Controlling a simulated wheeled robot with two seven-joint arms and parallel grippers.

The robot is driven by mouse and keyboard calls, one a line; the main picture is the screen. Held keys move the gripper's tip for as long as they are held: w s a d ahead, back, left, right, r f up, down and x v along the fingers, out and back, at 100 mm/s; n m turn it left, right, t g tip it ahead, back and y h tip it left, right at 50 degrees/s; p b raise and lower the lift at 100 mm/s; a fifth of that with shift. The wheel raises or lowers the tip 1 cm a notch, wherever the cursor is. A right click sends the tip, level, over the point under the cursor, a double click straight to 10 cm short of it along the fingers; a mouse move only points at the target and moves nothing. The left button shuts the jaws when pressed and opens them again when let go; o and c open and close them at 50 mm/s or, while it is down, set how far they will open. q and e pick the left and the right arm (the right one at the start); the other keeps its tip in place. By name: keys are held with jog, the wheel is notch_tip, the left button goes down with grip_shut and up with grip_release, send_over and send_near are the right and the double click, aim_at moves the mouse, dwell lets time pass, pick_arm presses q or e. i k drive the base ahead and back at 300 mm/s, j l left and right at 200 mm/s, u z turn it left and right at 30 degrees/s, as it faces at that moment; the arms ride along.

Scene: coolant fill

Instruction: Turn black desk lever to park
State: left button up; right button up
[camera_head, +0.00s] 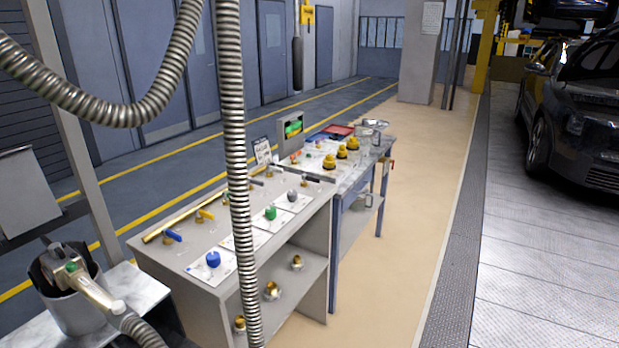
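The grey desk (205,262) stands left of centre. A row of small levers on brass fittings runs along its back edge. A blue lever (173,235) is nearest, then a yellow lever (205,214). Further back, just right of the hanging hose, a small dark lever (255,182) shows; it is too small to tell its exact angle, and the hose may cover part of it. Neither of my grippers is in the view.
A ribbed metal hose (235,170) hangs in front of the desk. A blue knob (213,259) and a green knob (270,213) sit on white plates. A nozzle (85,283) rests in a holder at lower left. The beige floor (400,215) to the right is clear.

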aim_at(304, 177)
jog(key=i+l+z, duration=0.15)
jog(key=i+z, duration=0.15)
jog(key=i, duration=0.25)
jog(key=i+z, duration=0.3)
jog(key=i, duration=0.25)
